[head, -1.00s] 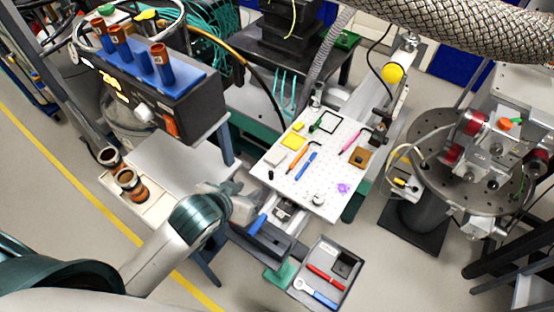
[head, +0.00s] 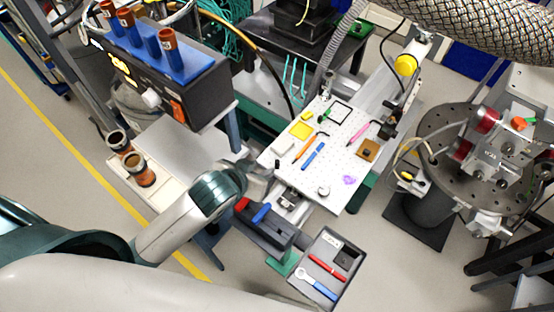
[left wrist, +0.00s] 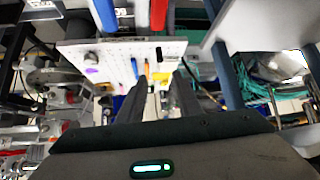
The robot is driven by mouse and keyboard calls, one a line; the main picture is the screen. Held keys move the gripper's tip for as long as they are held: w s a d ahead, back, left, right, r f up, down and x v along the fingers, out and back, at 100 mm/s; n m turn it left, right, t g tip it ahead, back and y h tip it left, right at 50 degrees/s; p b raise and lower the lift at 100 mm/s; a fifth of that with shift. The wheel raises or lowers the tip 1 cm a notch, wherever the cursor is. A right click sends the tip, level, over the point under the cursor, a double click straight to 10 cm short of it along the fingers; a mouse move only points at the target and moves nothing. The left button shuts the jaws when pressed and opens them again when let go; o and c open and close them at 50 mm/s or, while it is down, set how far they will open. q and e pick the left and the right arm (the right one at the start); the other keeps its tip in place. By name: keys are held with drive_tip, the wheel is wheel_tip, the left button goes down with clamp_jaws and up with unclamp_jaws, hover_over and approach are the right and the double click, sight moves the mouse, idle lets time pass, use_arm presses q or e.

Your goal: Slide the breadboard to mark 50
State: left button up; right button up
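The breadboard (head: 335,185) is a white perforated plate in the middle of the head view. It sits on a rail (head: 383,90) running from lower left to upper right. Pens, a yellow pad and small parts lie on it. My left gripper (head: 266,176) is at the board's left front edge; in the head view I cannot tell whether it touches. In the left wrist view its two dark fingers (left wrist: 163,75) stand apart with no object visible between them, and the breadboard (left wrist: 110,50) shows beyond them. No mark 50 is readable. My right gripper is out of view.
Red and blue handles (head: 261,213) stand by the rail's near end. A grey tray (head: 311,268) with tools is in front. A box with blue racks (head: 185,73) is at upper left. A round metal table (head: 440,140) stands at right.

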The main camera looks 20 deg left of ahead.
sight(277, 161)
use_arm(q)
drive_tip(key=p+x, duration=0.3)
drive_tip(key=x, duration=1.1)
drive_tip(key=shift+w+f, duration=0.2)
drive_tip(key=shift+w, duration=0.1)
drive_tip(key=shift+c, duration=0.6)
clamp_jaws()
